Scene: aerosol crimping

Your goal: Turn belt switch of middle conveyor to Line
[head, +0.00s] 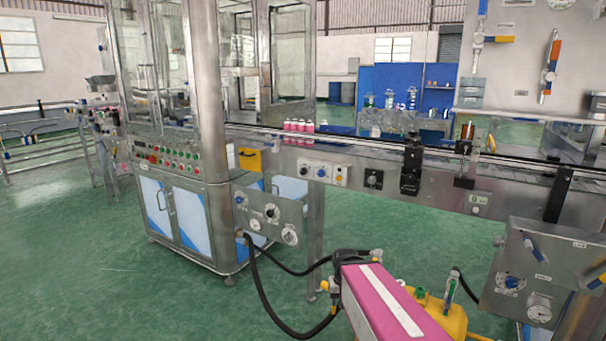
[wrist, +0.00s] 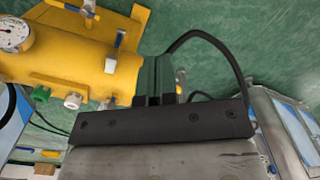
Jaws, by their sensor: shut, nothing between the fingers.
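The conveyor (head: 400,200) runs from the filling machine to the right edge in the head view. Its front carries a small panel (head: 322,172) with a black, a blue and a yellow control. A separate black rotary knob (head: 373,179) sits right of it. Labels are too small to read, so I cannot tell which control is the belt switch or where it points. My gripper (wrist: 158,80) shows in the wrist view, shut and empty, near a yellow tank (wrist: 75,62) and over the green floor. It touches no control.
The filling machine (head: 185,205) stands left of the conveyor, with a valve panel (head: 270,215) beside it. Black hoses (head: 262,290) loop in front. The yellow tank shows at lower right (head: 448,318), left of a steel gauge panel (head: 530,275). Pink cans (head: 299,127) stand on the belt.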

